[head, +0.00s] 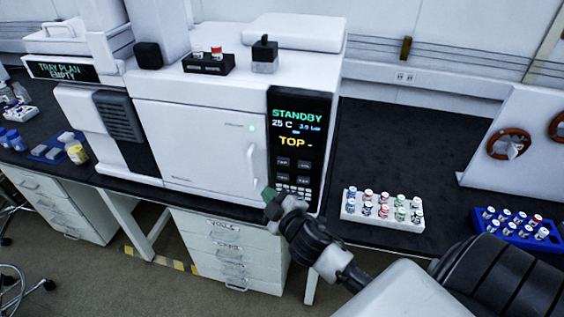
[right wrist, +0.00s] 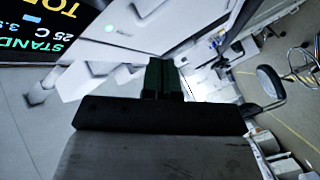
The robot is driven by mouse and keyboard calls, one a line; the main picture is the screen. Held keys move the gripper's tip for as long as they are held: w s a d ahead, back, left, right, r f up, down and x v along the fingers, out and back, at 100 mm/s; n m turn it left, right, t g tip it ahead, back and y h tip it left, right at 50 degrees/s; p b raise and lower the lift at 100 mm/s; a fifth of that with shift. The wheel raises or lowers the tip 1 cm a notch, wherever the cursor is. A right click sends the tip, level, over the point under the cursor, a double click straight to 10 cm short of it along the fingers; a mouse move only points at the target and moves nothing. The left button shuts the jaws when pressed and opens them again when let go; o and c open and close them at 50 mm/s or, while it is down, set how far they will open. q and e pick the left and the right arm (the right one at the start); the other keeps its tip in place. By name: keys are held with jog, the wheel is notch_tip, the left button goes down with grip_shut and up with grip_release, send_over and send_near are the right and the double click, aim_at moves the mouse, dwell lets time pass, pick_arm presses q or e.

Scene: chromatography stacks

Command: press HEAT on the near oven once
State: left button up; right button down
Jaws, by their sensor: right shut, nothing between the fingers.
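The near oven (head: 200,145) is a white bench unit with a closed door and a handle. Its black panel (head: 301,140) reads STANDBY, 25 C and TOP, with several small dark buttons (head: 293,169) below; their labels are too small to read. The panel also shows upside down in the right wrist view (right wrist: 40,30). My right gripper (head: 268,193) is shut and empty, its green fingertips in front of the oven by the lower left corner of the panel. Whether they touch it I cannot tell. The fingers also show in the right wrist view (right wrist: 163,76). My left gripper is out of view.
A white rack of capped vials (head: 382,221) stands on the dark bench right of the oven, and a blue vial rack (head: 516,242) farther right. Small vials in a black holder (head: 208,66) sit on the oven. The bench behind the white rack (head: 400,150) is clear.

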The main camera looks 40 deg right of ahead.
aim_at(283, 161)
jog(key=shift+w+d, duration=1.4)
jog(key=shift+d, duration=0.25)
jog(key=shift+w+d, duration=1.4)
jog(key=shift+d, duration=0.25)
jog(key=shift+d, duration=0.1)
jog(key=shift+w+d, duration=0.2)
jog(key=shift+w, duration=0.05)
jog(key=shift+w+d, duration=0.3)
jog(key=shift+d, duration=0.05)
dwell(0.3)
jog(key=shift+s+a, duration=0.6)
jog(key=shift+a, duration=0.05)
dwell(0.3)
